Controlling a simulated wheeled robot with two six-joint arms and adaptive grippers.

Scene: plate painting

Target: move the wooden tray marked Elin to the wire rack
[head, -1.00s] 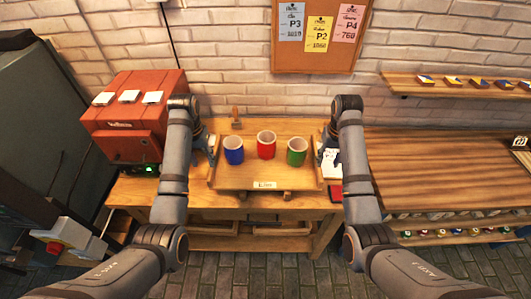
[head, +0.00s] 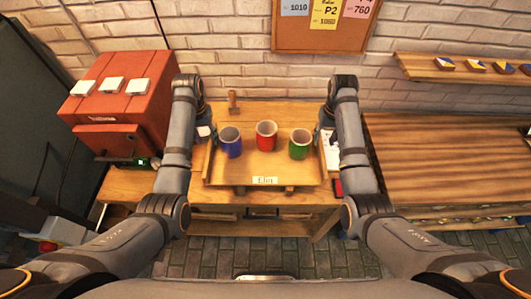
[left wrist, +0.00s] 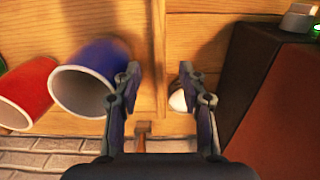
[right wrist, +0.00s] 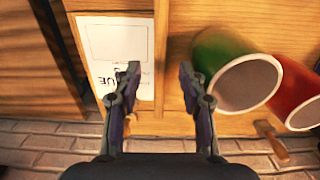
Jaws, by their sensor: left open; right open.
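The wooden tray marked Elin (head: 240,178) lies on the wooden workbench, its name label (head: 265,181) on the front edge. It holds a blue cup (head: 230,143), a red cup (head: 266,135) and a green cup (head: 299,144), all upright. My left gripper (head: 205,134) is at the tray's left side; in the left wrist view its open fingers (left wrist: 158,75) straddle the side wall. My right gripper (head: 327,136) is at the right side; in the right wrist view its open fingers (right wrist: 159,70) straddle that wall. No wire rack is recognisable.
A red kiln-like box (head: 120,95) stands left of the tray. A brush-like tool (head: 233,101) lies behind the tray. A printed paper (right wrist: 115,50) lies just right of it. A wide wooden table (head: 430,160) is to the right, with a shelf (head: 440,70) above.

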